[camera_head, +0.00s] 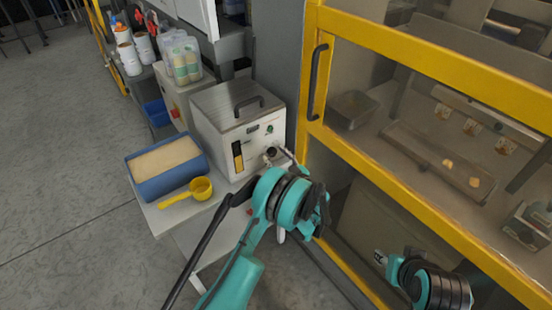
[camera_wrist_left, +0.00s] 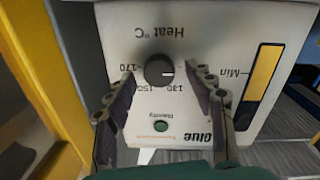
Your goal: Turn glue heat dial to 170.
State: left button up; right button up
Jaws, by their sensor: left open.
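The glue heat dial (camera_wrist_left: 160,70) is a round dark knob on the pale front panel of the glue unit (camera_head: 215,107). The wrist view shows the panel upside down. The dial's white mark points right in that view, away from the 170 label (camera_wrist_left: 118,67) on the left; 150 and 130 are printed near the dial's lower edge. My left gripper (camera_wrist_left: 162,88) is open, with one finger on each side of the dial; I cannot tell whether either touches it. In the head view the dial (camera_head: 270,152) is partly hidden by my left gripper (camera_head: 283,158).
A blue bin (camera_head: 157,190) of pale granules and a yellow scoop (camera_head: 190,192) sit left of the unit. A yellow-framed machine guard (camera_head: 312,70) with a black handle (camera_head: 317,80) stands close on the right. Open floor (camera_head: 65,150) lies at left.

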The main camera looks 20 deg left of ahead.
pick_arm(q)
jog(key=shift+w+a, duration=0.15)
jog(key=c, duration=1.2)
jog(key=shift+o, duration=0.2)
